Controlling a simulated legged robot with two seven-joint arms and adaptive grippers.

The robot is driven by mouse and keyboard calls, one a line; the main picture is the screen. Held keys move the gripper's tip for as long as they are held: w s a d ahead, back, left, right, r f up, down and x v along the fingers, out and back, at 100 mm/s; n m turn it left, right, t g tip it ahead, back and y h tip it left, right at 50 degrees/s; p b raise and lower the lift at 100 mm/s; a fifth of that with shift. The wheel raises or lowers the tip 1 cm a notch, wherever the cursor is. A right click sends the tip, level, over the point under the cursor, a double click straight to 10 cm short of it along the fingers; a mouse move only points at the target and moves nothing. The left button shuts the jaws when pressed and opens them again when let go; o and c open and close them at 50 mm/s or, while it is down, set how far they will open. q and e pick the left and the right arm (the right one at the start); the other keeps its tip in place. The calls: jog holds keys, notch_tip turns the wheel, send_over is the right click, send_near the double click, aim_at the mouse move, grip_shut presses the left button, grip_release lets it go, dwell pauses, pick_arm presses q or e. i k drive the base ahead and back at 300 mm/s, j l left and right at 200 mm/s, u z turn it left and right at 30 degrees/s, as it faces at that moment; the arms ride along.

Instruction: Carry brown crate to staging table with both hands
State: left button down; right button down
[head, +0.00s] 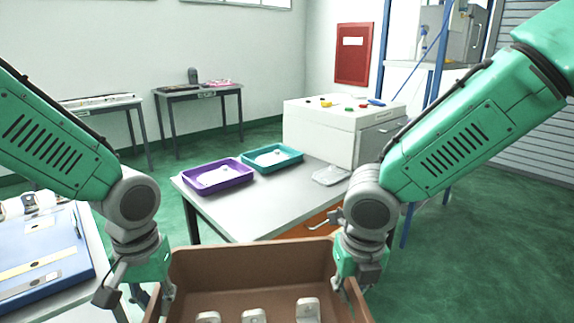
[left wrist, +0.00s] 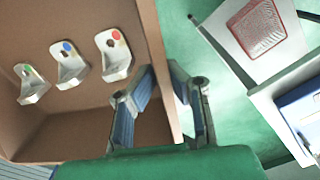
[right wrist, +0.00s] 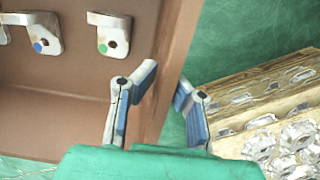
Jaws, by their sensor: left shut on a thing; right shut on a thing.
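The brown crate (head: 250,258) is at the bottom centre of the head view, its lower part cut off. Three metal brackets with coloured dots stand in it; the left wrist view shows one with a red dot (left wrist: 115,53). My left gripper (head: 152,295) is shut on the crate's left wall, one finger inside and one outside, as the left wrist view (left wrist: 162,90) shows. My right gripper (head: 352,283) is shut on the right wall the same way, seen in the right wrist view (right wrist: 166,90). I cannot tell which table is the staging table.
A grey table (head: 232,218) with a purple tray (head: 217,186), a teal tray (head: 272,166) and a white cabinet (head: 335,130) stands just beyond the crate. Two tables, one of them dark grey (head: 198,90), stand by the back wall. A blue panel (head: 40,262) is at left. Green floor is free at right.

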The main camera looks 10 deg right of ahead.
aim_at(273, 196)
jog(key=i+l+z, duration=0.15)
jog(key=i+z, duration=0.75)
jog(key=z, duration=0.15)
jog(key=i+l+u, duration=0.2)
jog(key=i, duration=0.25)
jog(key=i+l+u, duration=0.2)
jog(key=i, duration=0.2)
jog(key=i+l+u, duration=0.1)
jog(key=u, duration=0.25)
jog(key=i+l+u, duration=0.1)
jog(key=u, duration=0.25)
jog(key=i+l+u, duration=0.15)
jog(key=u, duration=0.2)
jog(key=i+u, duration=0.2)
jog(key=u, duration=0.2)
jog(key=i+l+u, duration=0.2)
jog(key=u, duration=0.15)
